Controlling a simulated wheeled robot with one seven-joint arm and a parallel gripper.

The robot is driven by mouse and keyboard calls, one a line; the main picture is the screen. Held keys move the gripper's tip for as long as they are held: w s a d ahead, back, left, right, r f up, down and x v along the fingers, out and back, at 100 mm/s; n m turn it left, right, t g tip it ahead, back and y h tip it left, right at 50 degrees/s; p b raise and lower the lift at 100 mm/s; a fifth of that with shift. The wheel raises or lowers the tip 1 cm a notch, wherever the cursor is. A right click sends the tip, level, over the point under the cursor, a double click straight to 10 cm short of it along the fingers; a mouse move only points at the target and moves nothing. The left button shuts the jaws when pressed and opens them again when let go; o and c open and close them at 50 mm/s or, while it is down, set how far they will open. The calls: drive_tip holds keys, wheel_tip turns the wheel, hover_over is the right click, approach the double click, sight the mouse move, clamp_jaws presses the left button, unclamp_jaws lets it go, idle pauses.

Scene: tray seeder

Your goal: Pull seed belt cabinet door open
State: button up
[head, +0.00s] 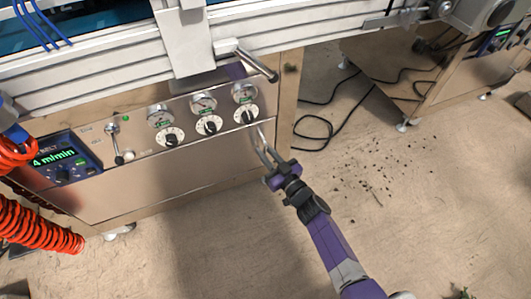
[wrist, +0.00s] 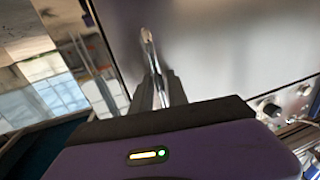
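The seed belt cabinet door (head: 170,185) is a smooth, metallic front panel below the dials in the head view. I see no clear gap at its edge there. In the wrist view its plain grey face (wrist: 215,45) fills the upper middle. A slim metal bar handle (head: 262,138) stands near the door's right edge; its end (wrist: 148,37) shows beyond my fingers in the wrist view. My gripper (head: 271,160), dark-fingered on a purple body, is at the handle. In the wrist view my fingers (wrist: 160,88) lie close on both sides of the bar and appear shut on it.
Gauges and dials (head: 210,125) line the panel above the door. A blue display unit (head: 55,158) and red coiled hoses (head: 35,225) are at left. Black cables (head: 325,130) and scattered dirt (head: 375,170) lie on the floor at right.

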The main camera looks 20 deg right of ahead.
clamp_jaws()
idle(1.4)
